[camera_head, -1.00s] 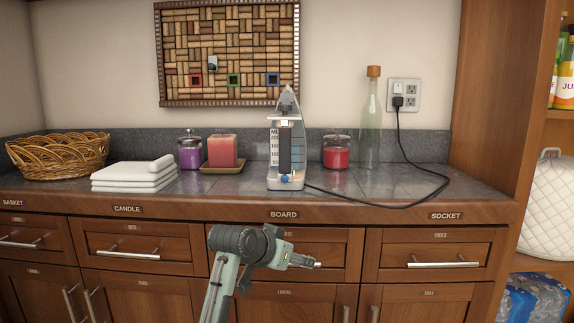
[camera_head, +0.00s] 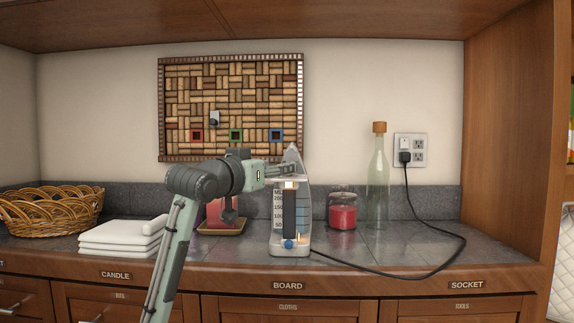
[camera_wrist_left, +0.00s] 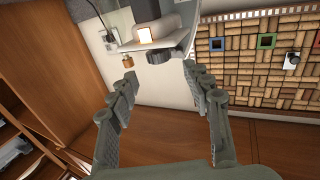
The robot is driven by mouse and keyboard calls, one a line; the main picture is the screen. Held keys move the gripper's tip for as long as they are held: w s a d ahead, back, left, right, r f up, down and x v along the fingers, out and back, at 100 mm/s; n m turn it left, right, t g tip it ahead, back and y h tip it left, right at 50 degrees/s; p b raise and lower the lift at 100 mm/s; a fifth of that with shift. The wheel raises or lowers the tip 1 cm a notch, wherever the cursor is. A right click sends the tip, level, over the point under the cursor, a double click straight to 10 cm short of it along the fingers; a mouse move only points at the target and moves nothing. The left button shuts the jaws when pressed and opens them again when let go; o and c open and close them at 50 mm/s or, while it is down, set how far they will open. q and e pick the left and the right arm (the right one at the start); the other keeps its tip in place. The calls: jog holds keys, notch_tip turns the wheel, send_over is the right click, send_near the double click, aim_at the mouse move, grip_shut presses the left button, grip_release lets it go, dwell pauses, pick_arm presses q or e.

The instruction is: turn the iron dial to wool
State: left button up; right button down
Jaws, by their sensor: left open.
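The iron (camera_head: 304,208) stands upright on the counter, with a lit lamp near its top, a level scale on one side and a blue knob (camera_head: 289,244) at its base. In the left wrist view, part of the iron (camera_wrist_left: 176,28) shows at the top, with the lit lamp and a dark round knob (camera_wrist_left: 160,56). I cannot tell which knob is the dial, and no setting is readable. My left gripper (camera_head: 292,169) is at the iron's upper part; its open, empty fingers (camera_wrist_left: 159,75) point toward the dark knob, apparently apart from it. My right gripper is not in view.
A red candle jar (camera_head: 342,212) and a corked bottle (camera_head: 378,182) stand right of the iron. Its cord runs to the wall socket (camera_head: 411,149). Folded towels (camera_head: 118,238), a basket (camera_head: 45,212) and a partly hidden candle are left. A cork board (camera_head: 230,90) hangs behind.

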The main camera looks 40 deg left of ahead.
aim_at(286, 177)
pick_arm(q)
jog(key=w, duration=0.5)
jog(key=shift+w+a+p, duration=0.3)
jog(key=shift+a+p, duration=0.05)
jog(key=shift+p, duration=0.05)
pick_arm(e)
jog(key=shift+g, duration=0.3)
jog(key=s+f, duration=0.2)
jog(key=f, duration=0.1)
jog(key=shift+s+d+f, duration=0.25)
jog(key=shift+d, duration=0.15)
pick_arm(q)
grip_shut()
jog(key=shift+d+f+y, duration=0.1)
jog(key=shift+y, duration=0.4)
